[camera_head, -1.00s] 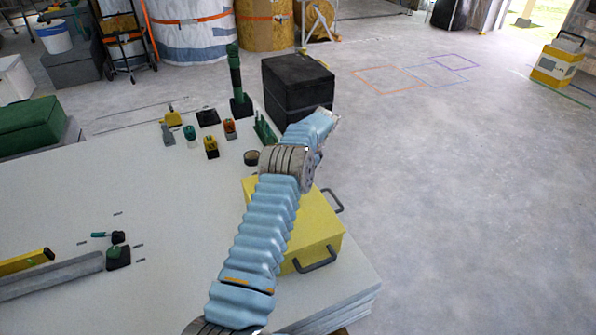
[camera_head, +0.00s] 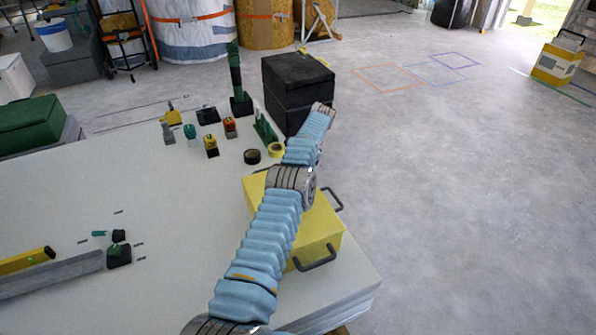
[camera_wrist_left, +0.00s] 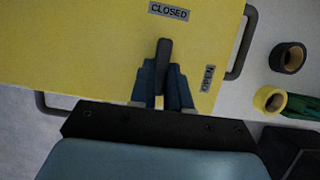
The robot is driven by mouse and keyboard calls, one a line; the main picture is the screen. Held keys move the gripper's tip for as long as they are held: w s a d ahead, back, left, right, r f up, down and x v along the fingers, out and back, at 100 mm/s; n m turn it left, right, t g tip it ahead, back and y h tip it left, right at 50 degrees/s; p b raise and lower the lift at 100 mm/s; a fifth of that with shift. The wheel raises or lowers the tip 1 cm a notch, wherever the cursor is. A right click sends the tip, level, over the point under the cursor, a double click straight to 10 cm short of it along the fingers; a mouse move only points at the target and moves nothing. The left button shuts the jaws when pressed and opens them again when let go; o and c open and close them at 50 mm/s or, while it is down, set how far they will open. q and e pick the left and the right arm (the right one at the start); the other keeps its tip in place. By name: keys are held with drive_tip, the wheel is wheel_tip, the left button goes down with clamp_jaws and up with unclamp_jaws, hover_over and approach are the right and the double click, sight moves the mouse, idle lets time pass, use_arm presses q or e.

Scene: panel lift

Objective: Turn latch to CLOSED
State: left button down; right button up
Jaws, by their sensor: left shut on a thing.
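The yellow box (camera_head: 318,232) sits at the right end of the white table, mostly behind my left arm. Its yellow top (camera_wrist_left: 80,55) fills much of the left wrist view. A CLOSED label (camera_wrist_left: 168,11) is at the upper middle and an OPEN label (camera_wrist_left: 207,78) is at the right. The dark latch lever (camera_wrist_left: 164,55) points up the picture toward the CLOSED label. My left gripper (camera_wrist_left: 162,85) is shut on the lever, one finger on each side. The lever's lower part is hidden between the fingers. The head view hides the gripper and latch. My right gripper is not in view.
The yellow box has dark side handles (camera_head: 316,259). A black tape roll (camera_head: 252,157) and a yellow tape roll (camera_head: 275,150) lie beyond it. A black case (camera_head: 298,95) stands behind them. Open floor lies to the right of the table.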

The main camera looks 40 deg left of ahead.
use_arm(q)
drive_tip(key=c, duration=1.1)
unclamp_jaws()
drive_tip(key=shift+r, duration=0.1)
wheel_tip(320, 180, up, 2)
drive_tip(key=shift+r, duration=0.1)
drive_tip(key=r+b, duration=0.1)
drive_tip(key=b, duration=0.3)
drive_tip(key=s+d+r+b, duration=0.1)
drive_tip(key=b, duration=0.2)
drive_tip(key=shift+s+d+r+b, duration=0.1)
drive_tip(key=shift+s+r+b, duration=0.05)
drive_tip(key=shift+s+b, duration=0.15)
drive_tip(key=s+d+r, duration=0.2)
drive_tip(key=s, duration=0.1)
drive_tip(key=s+d+r+b, duration=0.1)
drive_tip(key=s+d+r, duration=0.4)
drive_tip(key=s+r, duration=0.1)
drive_tip(key=shift+s+d+r+b, duration=0.15)
drive_tip(key=shift+d+b, duration=0.2)
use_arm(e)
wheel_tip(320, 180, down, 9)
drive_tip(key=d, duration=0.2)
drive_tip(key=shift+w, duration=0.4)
